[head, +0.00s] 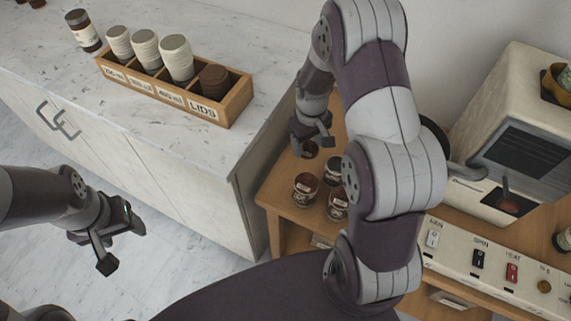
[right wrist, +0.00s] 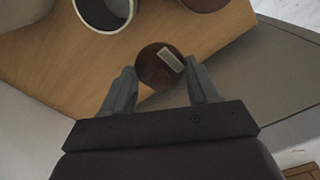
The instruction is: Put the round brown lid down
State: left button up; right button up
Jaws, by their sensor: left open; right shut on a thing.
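The round brown lid (right wrist: 152,69), with a pale label on top, is between the two fingers of my right gripper (right wrist: 160,88) in the right wrist view. In the head view my right gripper (head: 312,146) is shut on the lid (head: 310,153), over the back left part of the wooden table (head: 272,192). I cannot tell whether the lid touches the table. My left gripper (head: 116,245) is open and empty, over the floor at the left.
Several jars stand close by on the table: a front left jar (head: 306,187), a back jar (head: 333,170) and a right jar (head: 338,205). An open dark jar (right wrist: 104,14) shows in the right wrist view. A marble counter (head: 180,125) with a cup-and-lid box (head: 228,113) stands left.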

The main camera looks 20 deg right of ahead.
aim_at(302, 163)
jog(key=shift+w+a+r, duration=0.1)
jog(key=shift+w+r, duration=0.05)
jog(key=shift+w, duration=0.4)
jog(key=shift+w+a+r, duration=0.1)
jog(key=shift+w, duration=0.4)
jog(key=shift+w+f, duration=0.2)
jog(key=shift+f, duration=0.1)
jog(key=shift+m, duration=0.3)
jog(key=f, duration=0.8)
jog(key=shift+s+d+f, duration=0.1)
jog(key=shift+s+f, duration=0.1)
jog(key=shift+f, duration=0.15)
jog(key=shift+d+f, duration=0.1)
jog(key=shift+f, duration=0.2)
pick_arm(q)
jog(key=shift+w+a, duration=0.1)
jog(key=shift+a, duration=0.15)
pick_arm(e)
jog(key=o, duration=1)
jog(key=shift+o, duration=0.2)
